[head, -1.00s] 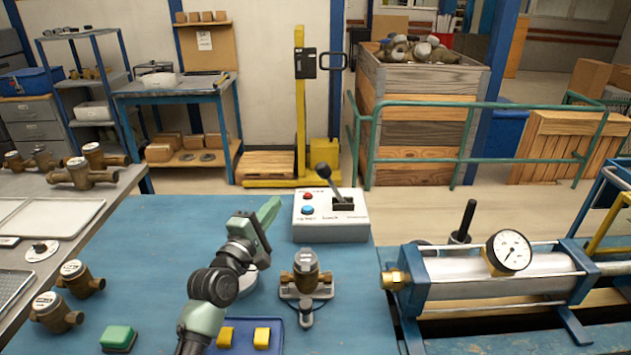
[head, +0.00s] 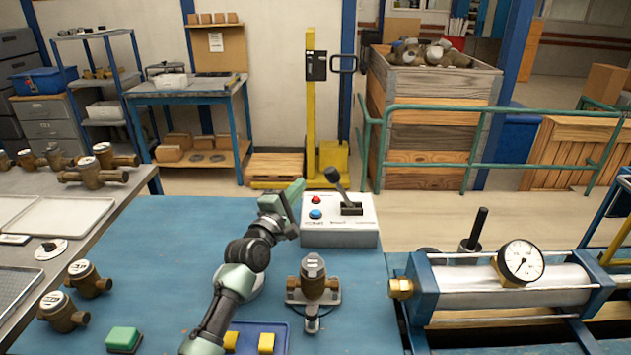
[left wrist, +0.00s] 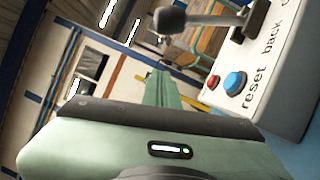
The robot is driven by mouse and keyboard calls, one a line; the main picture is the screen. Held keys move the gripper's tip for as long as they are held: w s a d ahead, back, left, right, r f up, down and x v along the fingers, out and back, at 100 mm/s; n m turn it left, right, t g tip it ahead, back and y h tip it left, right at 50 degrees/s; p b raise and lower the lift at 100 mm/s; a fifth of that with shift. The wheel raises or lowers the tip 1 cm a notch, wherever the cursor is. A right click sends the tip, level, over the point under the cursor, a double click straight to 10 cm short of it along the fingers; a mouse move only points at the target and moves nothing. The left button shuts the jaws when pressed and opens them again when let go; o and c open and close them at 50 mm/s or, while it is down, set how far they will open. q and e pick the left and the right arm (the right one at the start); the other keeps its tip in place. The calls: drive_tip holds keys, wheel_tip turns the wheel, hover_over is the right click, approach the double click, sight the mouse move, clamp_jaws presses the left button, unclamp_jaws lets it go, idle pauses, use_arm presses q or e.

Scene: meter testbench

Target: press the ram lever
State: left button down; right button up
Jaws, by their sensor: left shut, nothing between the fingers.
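A white control box (head: 320,238) stands at the far edge of the blue table. It has a red button, a blue button (head: 315,214) and a lever (head: 338,182) with a black knob on a grey shaft, tilted to the left. In the left wrist view the lever (left wrist: 210,20) crosses the top, and the box (left wrist: 285,85) shows lettering including "reset" and "back". My left gripper (head: 294,192) is shut and empty at the box's left side, below and left of the knob. Its green finger (left wrist: 160,85) points past the lever, apart from it. My right gripper is out of view.
A brass meter (head: 314,280) stands on a small stand in front of the box. A cylinder with a pressure gauge (head: 521,261) and an upright black handle (head: 478,228) are at the right. More brass meters (head: 90,278) and a green block (head: 123,339) are at the left.

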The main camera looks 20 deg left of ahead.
sight(340, 190)
use_arm(q)
drive_tip(key=shift+w+r, duration=0.1)
drive_tip(key=shift+w, duration=0.75)
drive_tip(key=d+p, duration=0.1)
drive_tip(key=d+r+p, duration=0.1)
drive_tip(key=d, duration=0.1)
drive_tip(key=shift+w+d, duration=0.15)
drive_tip(key=shift+w, duration=0.05)
drive_tip(key=shift+d+r, duration=0.1)
drive_tip(key=shift+d, duration=0.3)
